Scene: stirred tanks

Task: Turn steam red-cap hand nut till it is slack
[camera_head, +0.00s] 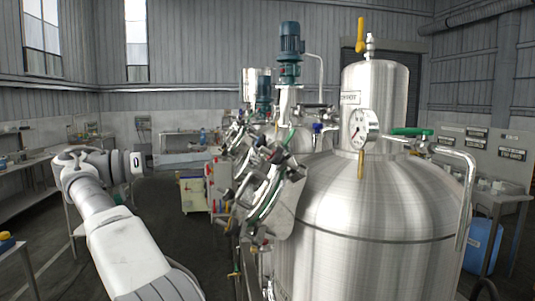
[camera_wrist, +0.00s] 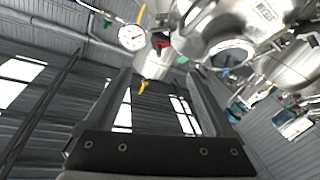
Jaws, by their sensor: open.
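My gripper (camera_wrist: 158,76) is open and empty in the wrist view, its two dark fingers wide apart. Beyond the fingertips, in the upper middle, is a small red part (camera_wrist: 160,44) beside a steel vessel; it is too small to tell whether it is the steam red-cap hand nut. In the head view the large steel tank (camera_head: 375,210) stands at the right, with several clamps and fittings (camera_head: 265,190) crowded along its left side. I cannot make out a red-cap nut there. My white arm is at the left, apart from the tank.
A dial gauge (camera_head: 360,130) and a green-handled valve (camera_head: 412,132) are on the big tank; a dial gauge also shows in the wrist view (camera_wrist: 132,38). A cart (camera_head: 196,188) stands behind. Benches line the left wall. Floor between my arm and the tank looks open.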

